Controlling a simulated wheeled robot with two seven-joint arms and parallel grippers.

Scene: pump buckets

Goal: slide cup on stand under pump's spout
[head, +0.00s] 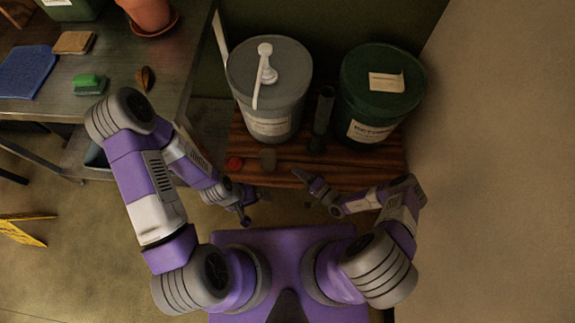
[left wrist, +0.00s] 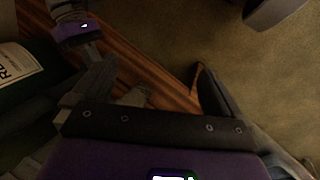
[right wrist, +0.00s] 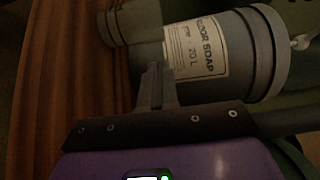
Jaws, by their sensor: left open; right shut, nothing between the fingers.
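A small grey cup (head: 268,158) stands on the wooden stand (head: 365,170), in front of the grey bucket (head: 270,95). A white pump (head: 265,68) is on the bucket's lid, with its spout toward the front, slightly left of the cup. In the right wrist view, a grey cylinder that looks like the cup (right wrist: 115,27) is beside the labelled bucket (right wrist: 240,55). My right gripper (head: 312,184) is shut and empty at the stand's front edge, right of the cup. My left gripper (head: 246,215) is open and empty, in front of the stand and below the cup in the picture.
A red round object (head: 234,163) lies left of the cup. A dark upright cylinder (head: 323,110) stands between the grey bucket and a green bucket (head: 382,85). A metal table (head: 110,60) with several items is at the left; a wall is at the right.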

